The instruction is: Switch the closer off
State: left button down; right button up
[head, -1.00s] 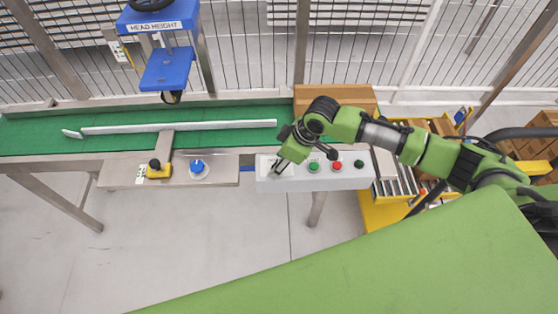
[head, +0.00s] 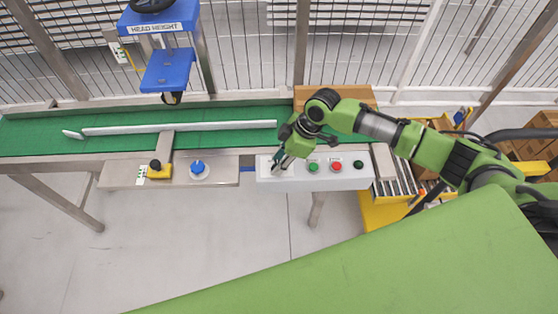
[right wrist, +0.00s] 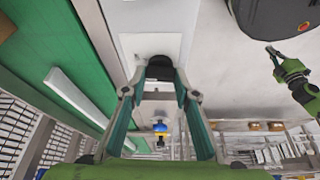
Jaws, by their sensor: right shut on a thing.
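The closer's control box (head: 345,182) is pale grey and sits at the front of the conveyor, right of centre. My right gripper (head: 278,167) points down at the left end of its top face. In the right wrist view, its fingers (right wrist: 160,82) are shut on a black switch knob (right wrist: 160,66) on a white plate. The knob is mostly hidden by the fingers in the head view. To its right are a green button (head: 313,167), a red button (head: 337,167) and a dark button (head: 358,163). My left gripper (right wrist: 276,54) shows small in the right wrist view; its jaws are unclear.
A green conveyor belt (head: 40,135) with a white guide rail (head: 200,126) runs behind the box. A yellow-based black knob (head: 158,170) and a blue button (head: 198,168) are on the left panel. A blue head-height stand (head: 166,72) and a cardboard box (head: 310,95) stand behind.

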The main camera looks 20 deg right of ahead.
jog(key=n+g+b, duration=0.1)
jog(key=n, duration=0.1)
jog(key=n+g+b, duration=0.1)
jog(key=n, duration=0.2)
jog(key=shift+w, duration=0.15)
jog(key=shift+n, duration=0.4)
jog(key=o, duration=1.1)
jog(key=v, duration=1.2)
jog(key=shift+w+d, duration=0.1)
jog(key=shift+f, duration=0.1)
